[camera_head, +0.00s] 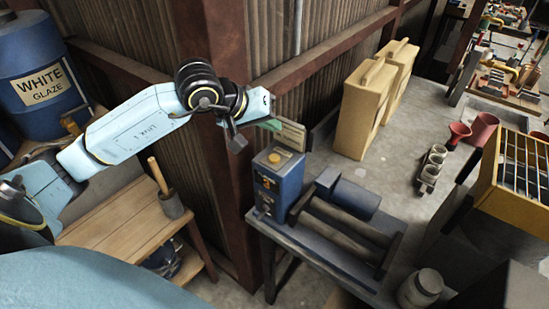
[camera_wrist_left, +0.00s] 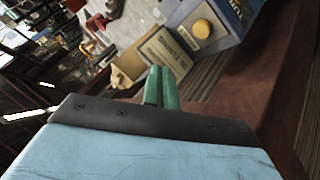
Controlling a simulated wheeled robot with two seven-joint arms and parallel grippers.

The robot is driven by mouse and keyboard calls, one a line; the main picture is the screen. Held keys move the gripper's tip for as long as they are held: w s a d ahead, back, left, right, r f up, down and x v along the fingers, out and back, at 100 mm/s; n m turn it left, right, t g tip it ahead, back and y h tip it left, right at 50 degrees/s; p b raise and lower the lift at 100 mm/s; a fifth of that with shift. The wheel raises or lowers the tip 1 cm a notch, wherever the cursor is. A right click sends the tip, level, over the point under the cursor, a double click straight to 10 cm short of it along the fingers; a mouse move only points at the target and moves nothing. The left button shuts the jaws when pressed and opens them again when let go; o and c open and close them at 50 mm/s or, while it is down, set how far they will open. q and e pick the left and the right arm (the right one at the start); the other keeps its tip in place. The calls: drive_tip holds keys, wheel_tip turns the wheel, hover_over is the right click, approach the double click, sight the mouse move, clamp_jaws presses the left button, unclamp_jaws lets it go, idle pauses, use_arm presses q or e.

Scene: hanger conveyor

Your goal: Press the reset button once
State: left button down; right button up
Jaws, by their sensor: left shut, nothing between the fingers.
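A blue box (camera_head: 279,186) with a round yellow button (camera_head: 275,158) on its top stands on the corner of the grey table. The button (camera_wrist_left: 202,29) also shows in the left wrist view, upper right, on the box's pale top. My left gripper (camera_head: 270,124) is above and just behind the box in the head view, apart from the button. In the left wrist view its green fingers (camera_wrist_left: 161,88) are together with nothing between them. They point toward a small lettered sign (camera_wrist_left: 165,56) beside the box. My right gripper is not in view.
A roller unit (camera_head: 345,228) sits right of the box on the grey table. Tan cases (camera_head: 361,110) stand farther back. A rusty post (camera_head: 225,165) rises close left of the box. A wooden bench (camera_head: 125,222) with a mortar is at lower left.

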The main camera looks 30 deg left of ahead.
use_arm(q)
drive_tip(key=b, duration=0.2)
hover_over(271, 159)
wheel_tip(271, 159, down, 5)
drive_tip(key=shift+f, duration=0.1)
drive_tip(key=shift+f+b, duration=0.65)
drive_tip(key=shift+b, duration=0.3)
drive_tip(key=shift+f, duration=0.1)
idle(1.1)
drive_tip(key=shift+f+b, duration=0.35)
drive_tip(key=shift+b, duration=0.55)
drive_tip(key=shift+s+f+b, duration=0.1)
drive_tip(key=shift+f+b, duration=0.45)
drive_tip(key=shift+b, duration=0.15)
idle(0.4)
drive_tip(key=shift+r, duration=0.95)
